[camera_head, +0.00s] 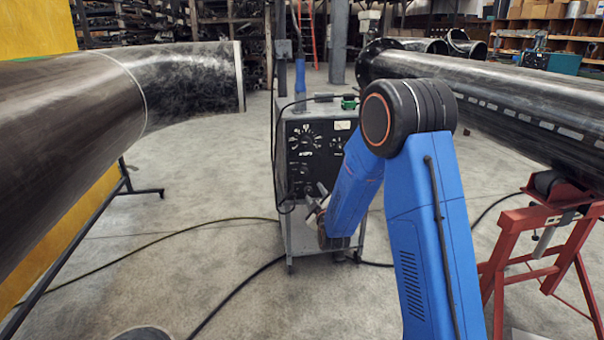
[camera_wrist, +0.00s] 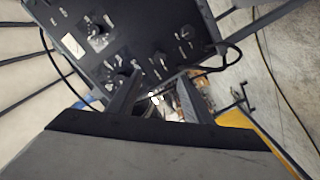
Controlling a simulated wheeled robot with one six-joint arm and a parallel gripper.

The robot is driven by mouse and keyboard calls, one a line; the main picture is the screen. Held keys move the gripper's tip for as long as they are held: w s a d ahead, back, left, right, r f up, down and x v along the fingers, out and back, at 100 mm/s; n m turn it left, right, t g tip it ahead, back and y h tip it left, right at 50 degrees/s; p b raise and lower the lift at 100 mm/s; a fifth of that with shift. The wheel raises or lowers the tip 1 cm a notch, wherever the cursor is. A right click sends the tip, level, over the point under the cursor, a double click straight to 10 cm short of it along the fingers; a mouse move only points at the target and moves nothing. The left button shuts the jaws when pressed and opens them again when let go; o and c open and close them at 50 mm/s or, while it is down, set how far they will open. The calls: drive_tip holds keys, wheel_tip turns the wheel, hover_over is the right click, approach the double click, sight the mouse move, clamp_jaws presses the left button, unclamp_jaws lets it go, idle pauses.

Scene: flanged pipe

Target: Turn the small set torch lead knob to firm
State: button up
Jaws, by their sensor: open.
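The welding set (camera_head: 291,215) is a grey upright cabinet with a black control panel, in the middle of the head view. The panel carries a large dial (camera_head: 305,140) at the upper left and smaller knobs (camera_head: 303,171) below it. I cannot tell which one is the torch lead knob. My gripper (camera_head: 316,200) is in front of the panel's lower part, and my arm hides the panel's lower right. In the wrist view the panel (camera_wrist: 130,30) appears turned, with several knobs. My open gripper (camera_wrist: 160,84) points towards its edge, with nothing seen between the fingers.
A large dark pipe (camera_head: 70,115) lies at the left and another (camera_head: 490,95) at the right on a red stand (camera_head: 545,225). Black cables (camera_head: 225,300) run over the floor. The concrete floor (camera_head: 200,200) left of the set is otherwise mostly clear.

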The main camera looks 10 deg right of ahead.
sight(305, 173)
drive_tip(key=w, duration=1.8)
drive_tip(key=shift+a+f, duration=0.15)
drive_tip(key=shift+f, duration=0.05)
drive_tip(key=c, duration=1.1)
